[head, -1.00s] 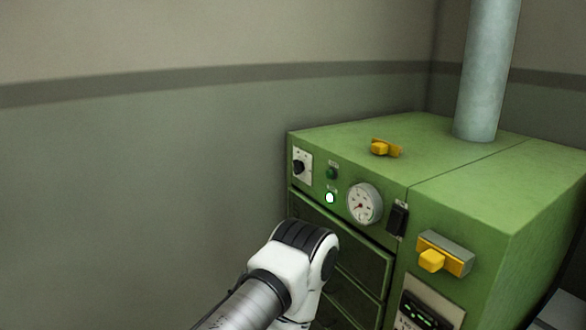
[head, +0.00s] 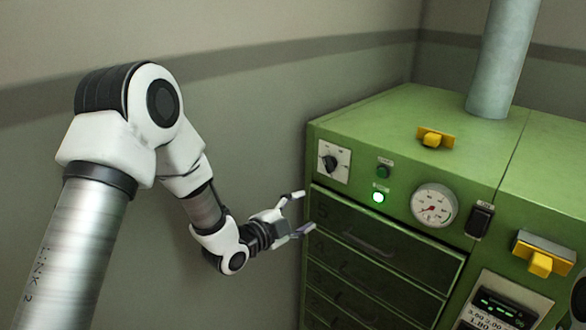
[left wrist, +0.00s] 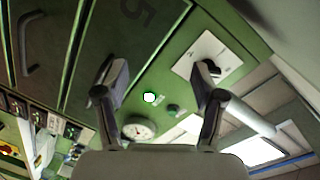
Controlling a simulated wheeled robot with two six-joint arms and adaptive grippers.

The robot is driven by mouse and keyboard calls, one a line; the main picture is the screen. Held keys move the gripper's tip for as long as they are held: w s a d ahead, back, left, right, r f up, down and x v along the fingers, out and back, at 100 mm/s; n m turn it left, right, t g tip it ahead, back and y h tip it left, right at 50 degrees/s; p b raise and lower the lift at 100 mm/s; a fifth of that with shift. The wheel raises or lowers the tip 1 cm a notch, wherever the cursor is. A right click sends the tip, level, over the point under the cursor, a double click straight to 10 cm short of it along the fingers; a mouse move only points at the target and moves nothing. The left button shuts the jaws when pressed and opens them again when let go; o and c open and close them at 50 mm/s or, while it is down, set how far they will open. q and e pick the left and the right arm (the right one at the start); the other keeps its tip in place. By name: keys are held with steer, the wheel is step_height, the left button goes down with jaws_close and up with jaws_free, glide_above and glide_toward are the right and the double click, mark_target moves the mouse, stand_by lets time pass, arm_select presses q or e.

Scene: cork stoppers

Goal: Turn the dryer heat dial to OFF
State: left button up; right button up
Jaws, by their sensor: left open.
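The heat dial is a black knob (head: 329,162) on a white square plate at the upper left of the green dryer's (head: 400,130) front. The dial also shows in the left wrist view (left wrist: 210,68), partly behind one finger. The marking that the knob points to is too small to read. My left gripper (head: 302,212) is open and empty, in front of the dryer's left edge, lower than the dial and apart from it. Its two fingers (left wrist: 163,85) spread on either side in the left wrist view. My right gripper is not in view.
Right of the dial are a lit green lamp (head: 378,197), a dark green button (head: 383,172), a round gauge (head: 433,205) and a black switch (head: 480,220). Drawers (head: 375,245) lie below. A yellow latch (head: 540,260) juts out at right. The wall stands close at left.

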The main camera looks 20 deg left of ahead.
mark_target(326, 165)
arm_select(q)
step_height(326, 165, up, 9)
steer(key=t, duration=0.2)
steer(key=p+x, duration=0.1)
steer(key=x, duration=0.1)
steer(key=p+x, duration=0.1)
steer(key=x, duration=0.2)
steer(key=f+p+x, duration=0.1)
steer(key=p+x, duration=0.1)
steer(key=x, duration=0.1)
steer(key=shift+w+a, duration=0.1)
steer(key=shift+w, duration=0.2)
steer(key=shift+d, duration=0.3)
steer(key=shift+a, duration=0.2)
steer(key=c, duration=1.1)
